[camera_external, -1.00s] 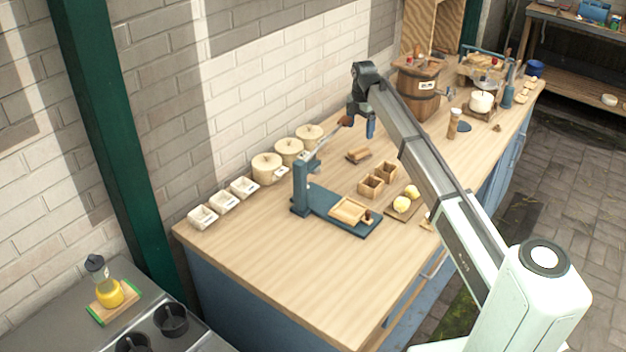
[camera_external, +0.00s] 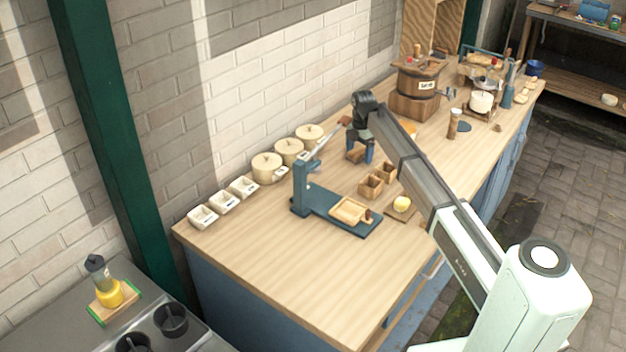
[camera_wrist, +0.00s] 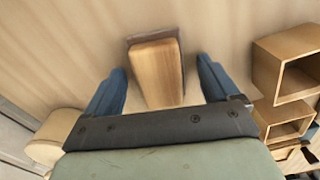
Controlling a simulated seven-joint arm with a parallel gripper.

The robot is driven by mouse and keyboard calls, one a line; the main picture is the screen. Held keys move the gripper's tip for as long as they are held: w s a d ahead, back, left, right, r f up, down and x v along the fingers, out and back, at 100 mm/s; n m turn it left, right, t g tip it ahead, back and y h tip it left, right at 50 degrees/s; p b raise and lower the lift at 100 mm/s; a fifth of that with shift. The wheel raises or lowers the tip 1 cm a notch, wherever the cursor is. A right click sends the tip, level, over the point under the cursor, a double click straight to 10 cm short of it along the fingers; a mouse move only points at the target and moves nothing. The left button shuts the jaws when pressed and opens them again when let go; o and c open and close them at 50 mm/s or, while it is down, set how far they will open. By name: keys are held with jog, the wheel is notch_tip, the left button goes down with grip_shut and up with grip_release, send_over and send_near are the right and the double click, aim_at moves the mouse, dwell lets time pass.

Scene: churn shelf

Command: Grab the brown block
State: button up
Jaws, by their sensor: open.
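The brown block (camera_wrist: 158,72) lies on the wooden counter in the wrist view, between the two blue fingers of my gripper (camera_wrist: 160,85). Bare gaps show on both sides of it, and its lower end is hidden behind the gripper's dark crossbar. In the external view the block (camera_external: 355,155) is partly hidden by my gripper (camera_external: 360,150), which is low over the counter around it. My gripper is open and holds nothing.
Two small open wooden boxes (camera_external: 376,182) stand close by on the right, also in the wrist view (camera_wrist: 286,75). The blue press (camera_external: 330,208) stands nearer the camera. Round lidded pots (camera_external: 289,151) line the wall.

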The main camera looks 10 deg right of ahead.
jog(key=c, duration=1.1)
jog(key=shift+c, duration=0.2)
